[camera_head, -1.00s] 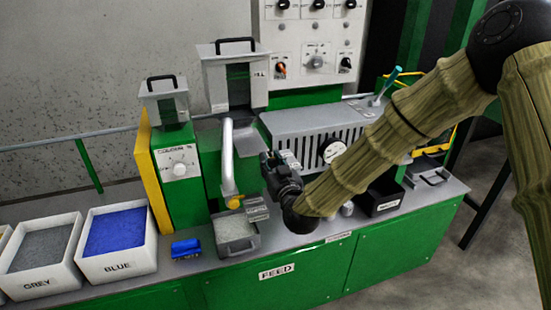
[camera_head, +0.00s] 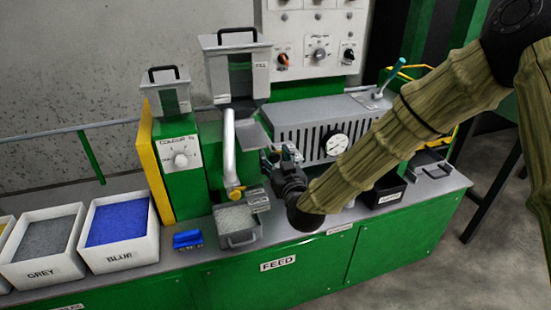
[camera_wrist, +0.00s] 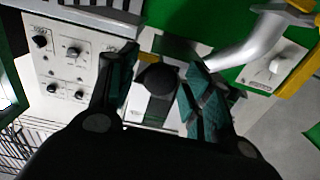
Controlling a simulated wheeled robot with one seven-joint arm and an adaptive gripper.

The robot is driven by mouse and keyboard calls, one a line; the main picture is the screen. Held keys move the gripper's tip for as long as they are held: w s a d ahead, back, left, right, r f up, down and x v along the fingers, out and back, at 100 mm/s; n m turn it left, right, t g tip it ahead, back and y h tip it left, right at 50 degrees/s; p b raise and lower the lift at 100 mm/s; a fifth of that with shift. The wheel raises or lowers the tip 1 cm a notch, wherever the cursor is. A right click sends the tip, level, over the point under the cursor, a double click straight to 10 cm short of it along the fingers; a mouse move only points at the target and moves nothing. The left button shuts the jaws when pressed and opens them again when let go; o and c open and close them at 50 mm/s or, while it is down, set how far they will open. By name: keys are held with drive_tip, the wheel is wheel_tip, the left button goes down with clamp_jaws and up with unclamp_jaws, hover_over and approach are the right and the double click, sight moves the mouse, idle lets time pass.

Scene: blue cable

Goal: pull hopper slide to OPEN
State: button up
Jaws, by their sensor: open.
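The grey hopper (camera_head: 216,85) stands on the green machine, with a sloped grey plate (camera_head: 256,135) below it. My gripper (camera_head: 270,158) is in front of the machine, just below that plate and right of the curved pale pipe (camera_head: 229,150). In the wrist view my gripper (camera_wrist: 157,72) has its fingers spread, with a round black knob (camera_wrist: 155,79) showing between them. The knob is in front of a narrow grey plate, probably the slide. I cannot tell whether the fingers touch it. In the head view my gripper hides the knob.
The pipe also shows close to the right finger in the wrist view (camera_wrist: 245,48). A tray of pale granules (camera_head: 238,240) sits below my gripper. Blue (camera_head: 152,255) and grey (camera_head: 78,270) bins stand at left. A gauge (camera_head: 337,145) is at right.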

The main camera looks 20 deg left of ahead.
drive_tip(key=v, duration=1.2)
drive_tip(key=s+d+f+m+g+h, duration=0.1)
drive_tip(key=s+d+f+g+h, duration=0.15)
drive_tip(key=d+f, duration=0.55)
drive_tip(key=s+d+f+m+g+h+p, duration=0.1)
drive_tip(key=s+d+f+m+g+h, duration=0.3)
drive_tip(key=f, duration=0.7)
drive_tip(key=s+d+f+n, duration=0.1)
drive_tip(key=s+d+f, duration=0.1)
drive_tip(key=d+f, duration=0.65)
drive_tip(key=s+d+f+m+g+h, duration=0.1)
drive_tip(key=s+d+f+g, duration=0.1)
drive_tip(key=s+d+f, duration=0.2)
drive_tip(key=s+d+f+m+g+h, duration=0.1)
drive_tip(key=s+d+f+g+h, duration=0.1)
drive_tip(key=s+d, duration=0.7)
drive_tip(key=s+d+f+m+g+h+p, duration=0.1)
drive_tip(key=s+d+f+m+g+h, duration=0.1)
drive_tip(key=s+d+f, duration=0.4)
drive_tip(key=s+g, duration=0.1)
drive_tip(key=s, duration=0.4)
drive_tip(key=shift+d+f, duration=0.35)
drive_tip(key=shift+d, duration=0.05)
drive_tip(key=shift+w+g, duration=0.1)
drive_tip(key=shift+g, duration=0.15)
